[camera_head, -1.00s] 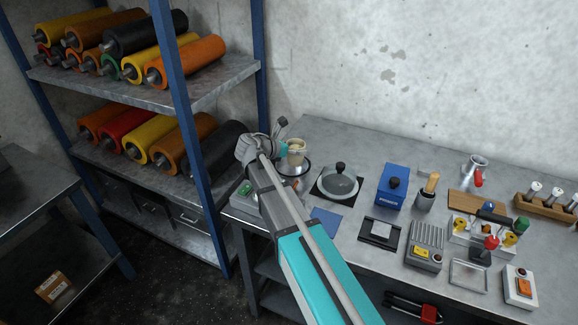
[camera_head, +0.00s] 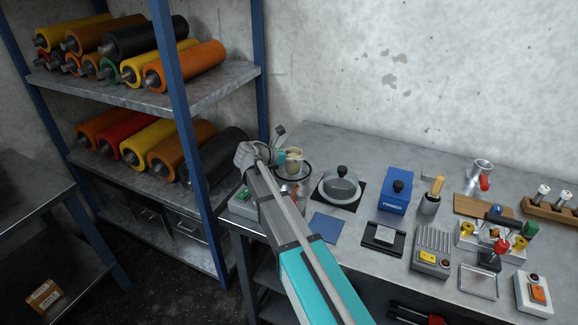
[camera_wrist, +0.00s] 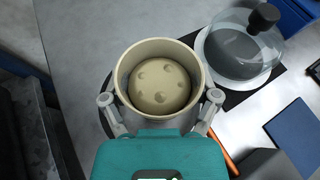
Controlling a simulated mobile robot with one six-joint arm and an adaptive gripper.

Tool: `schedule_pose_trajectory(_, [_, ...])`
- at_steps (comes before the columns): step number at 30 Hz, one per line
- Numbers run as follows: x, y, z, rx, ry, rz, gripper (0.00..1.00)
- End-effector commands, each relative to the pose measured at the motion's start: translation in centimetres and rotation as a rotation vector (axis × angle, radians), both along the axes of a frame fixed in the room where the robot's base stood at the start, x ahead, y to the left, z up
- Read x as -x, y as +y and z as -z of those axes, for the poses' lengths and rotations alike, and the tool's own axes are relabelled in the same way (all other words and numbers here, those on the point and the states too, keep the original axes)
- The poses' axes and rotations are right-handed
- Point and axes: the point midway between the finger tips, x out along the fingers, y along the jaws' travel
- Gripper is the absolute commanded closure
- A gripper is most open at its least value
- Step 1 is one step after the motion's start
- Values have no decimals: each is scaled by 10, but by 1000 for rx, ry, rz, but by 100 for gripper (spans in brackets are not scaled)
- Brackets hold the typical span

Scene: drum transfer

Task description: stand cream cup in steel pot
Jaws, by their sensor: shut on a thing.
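The cream cup (camera_head: 293,160) is in my gripper (camera_head: 284,157) above the left back part of the workbench. In the wrist view the upright cup (camera_wrist: 130,62) shows its open mouth and dimpled inner floor. My gripper's fingers (camera_wrist: 160,112) are shut on either side of it. A dark round shape with a pale rim (camera_head: 309,172) shows just below and behind the cup, partly hidden by cup and arm; I cannot tell if it is a pot.
A lidded clear dome (camera_head: 341,186) stands on a black mat right of the cup. A blue box (camera_head: 396,190), a tool holder (camera_head: 429,204) and a blue square (camera_head: 328,227) are further along the bench. A roller shelf (camera_head: 215,93) rises to the left.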

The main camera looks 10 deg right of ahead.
Motion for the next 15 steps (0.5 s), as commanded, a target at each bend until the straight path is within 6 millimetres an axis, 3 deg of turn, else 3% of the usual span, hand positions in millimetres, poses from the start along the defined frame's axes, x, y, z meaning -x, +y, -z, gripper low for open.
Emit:
schedule_pose_trajectory(6, [-10,0,14,0,0,0,77])
schedule_pose_trajectory(15, [-8,0,37,1,0,1,77])
